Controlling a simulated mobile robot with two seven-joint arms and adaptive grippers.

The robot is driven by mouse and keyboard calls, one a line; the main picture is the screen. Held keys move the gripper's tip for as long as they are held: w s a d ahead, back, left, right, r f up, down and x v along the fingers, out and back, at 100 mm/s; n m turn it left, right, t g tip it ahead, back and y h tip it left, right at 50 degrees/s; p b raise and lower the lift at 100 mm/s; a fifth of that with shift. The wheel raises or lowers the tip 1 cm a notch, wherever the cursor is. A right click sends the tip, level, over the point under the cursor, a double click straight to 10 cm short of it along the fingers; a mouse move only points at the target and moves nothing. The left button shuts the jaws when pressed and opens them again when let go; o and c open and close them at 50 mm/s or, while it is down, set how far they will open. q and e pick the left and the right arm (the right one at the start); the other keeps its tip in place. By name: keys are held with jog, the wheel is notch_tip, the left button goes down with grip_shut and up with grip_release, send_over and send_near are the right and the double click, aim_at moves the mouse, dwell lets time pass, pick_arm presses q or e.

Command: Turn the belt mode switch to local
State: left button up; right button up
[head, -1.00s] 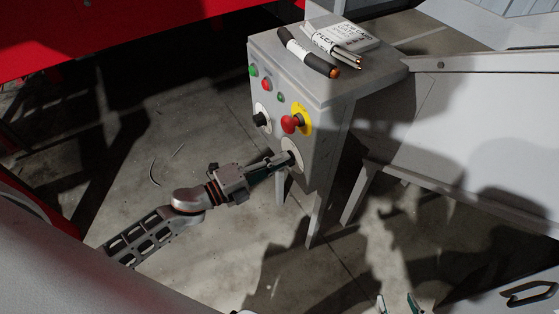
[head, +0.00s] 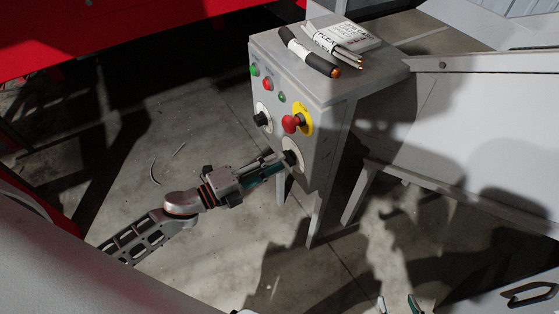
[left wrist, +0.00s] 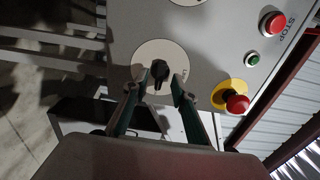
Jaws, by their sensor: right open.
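A black rotary switch (head: 290,158) on a round white plate sits low on the front of the grey control box; I take it as the belt mode switch. It also shows in the left wrist view (left wrist: 160,70), where its plate marks are too small to read, so I cannot tell its setting. My left gripper (head: 276,166) is just in front of it. In the left wrist view its fingers (left wrist: 155,90) are spread, one on each side of the knob, apparently not touching it. My right gripper (head: 397,304) is open and empty at the bottom edge of the head view.
The control box (head: 325,130) also carries a red mushroom button (head: 291,124) on yellow, a second black knob (head: 262,119) and small coloured buttons. Cable pieces (head: 308,52) lie on its top. A grey metal panel (head: 470,135) stands to the right. Bare floor lies left.

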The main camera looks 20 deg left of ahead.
pick_arm(q)
jog(key=v, duration=1)
jog(key=s+d+f+n+g+y+p, duration=0.2)
jog(key=s+f+n+y+p, duration=0.2)
jog(key=n, duration=0.6)
jog(key=s+d+f+n+g+y+p, duration=0.1)
jog(key=s+f+n+y+p, duration=0.3)
jog(key=s+n, duration=0.5)
jog(key=d+n+p, duration=0.1)
jog(key=n, duration=0.1)
jog(key=shift+d+n+g+p, duration=0.3)
jog(key=shift+g, duration=0.1)
pick_arm(e)
jog(key=shift+m, duration=0.4)
jog(key=r, duration=0.3)
jog(key=s+a+r, duration=0.1)
jog(key=r, duration=0.1)
jog(key=shift+r, duration=0.15)
pick_arm(q)
jog(key=shift+w, duration=0.1)
pick_arm(e)
jog(key=shift+w+d+r, duration=0.1)
